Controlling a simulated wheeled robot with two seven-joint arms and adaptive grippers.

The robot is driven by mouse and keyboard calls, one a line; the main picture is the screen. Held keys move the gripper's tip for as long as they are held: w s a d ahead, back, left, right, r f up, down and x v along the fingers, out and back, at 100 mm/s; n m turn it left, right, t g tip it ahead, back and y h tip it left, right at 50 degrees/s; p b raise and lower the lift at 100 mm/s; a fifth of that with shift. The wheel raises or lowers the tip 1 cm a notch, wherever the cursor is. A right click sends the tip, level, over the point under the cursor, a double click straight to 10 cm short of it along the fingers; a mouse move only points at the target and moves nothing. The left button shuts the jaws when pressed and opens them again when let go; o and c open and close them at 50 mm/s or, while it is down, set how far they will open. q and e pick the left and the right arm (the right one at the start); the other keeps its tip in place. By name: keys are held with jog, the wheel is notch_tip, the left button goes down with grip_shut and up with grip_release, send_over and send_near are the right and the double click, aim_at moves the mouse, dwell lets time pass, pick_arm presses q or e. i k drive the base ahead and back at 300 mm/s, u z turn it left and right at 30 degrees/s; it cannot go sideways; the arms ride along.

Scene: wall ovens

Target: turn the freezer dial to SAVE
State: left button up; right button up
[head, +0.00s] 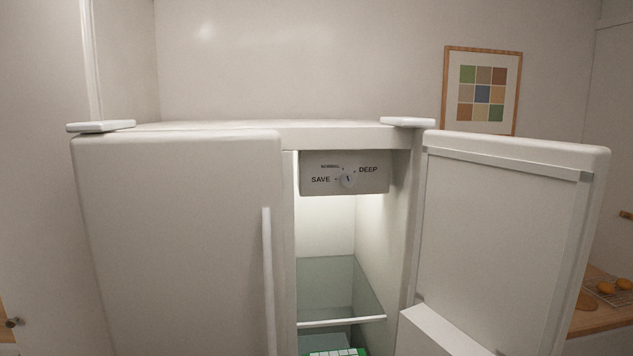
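The freezer dial (347,180) is a small round grey knob on a grey panel (318,188) at the top inside the open right compartment. The panel reads SAVE at the left, NORMAL above and DEEP at the upper right. A short dark mark on the knob's face looks nearly upright with a slight tilt; which label it points to is too small to tell. Neither of my grippers is in the head view.
The right door (500,230) stands open to the right, with a door shelf (445,330) low on it. The left door (175,230) is closed, with a vertical handle (268,280). A glass shelf (340,285) lies below the panel. Space before the dial is clear.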

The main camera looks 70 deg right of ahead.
aim_at(347, 180)
jog(key=z, duration=0.3)
jog(key=i, duration=0.75)
jog(key=z, duration=1.35)
jog(key=i, duration=0.7)
jog(key=z, duration=0.75)
